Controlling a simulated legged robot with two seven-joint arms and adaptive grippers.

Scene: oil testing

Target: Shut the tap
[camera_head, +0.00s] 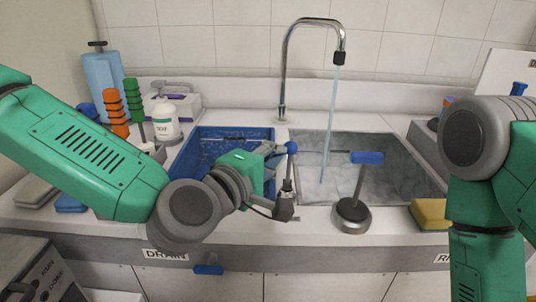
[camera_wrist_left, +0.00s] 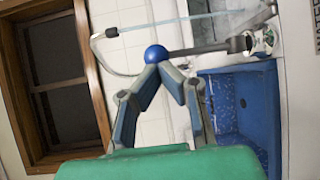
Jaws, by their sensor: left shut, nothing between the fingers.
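The chrome gooseneck tap (camera_head: 284,62) stands behind the sinks, and a water stream (camera_head: 331,115) falls from its dark nozzle (camera_head: 339,58) into the grey right basin (camera_head: 395,170). A lever with a blue ball knob (camera_head: 291,148) stands upright at the counter's front. A second lever with a blue crossbar (camera_head: 367,157) rises from a round base to its right. My left gripper (camera_head: 281,149) is shut and empty, its tips close to the ball knob. In the left wrist view, the fingertips (camera_wrist_left: 162,66) meet just below the ball (camera_wrist_left: 155,54); contact is unclear. My right gripper is out of view.
A blue basin (camera_head: 190,155) lies left of the grey one. A white bottle (camera_head: 165,120), orange and green stacked items and a blue container (camera_head: 103,75) stand at the back left. A yellow sponge (camera_head: 430,213) lies at right, near my right arm.

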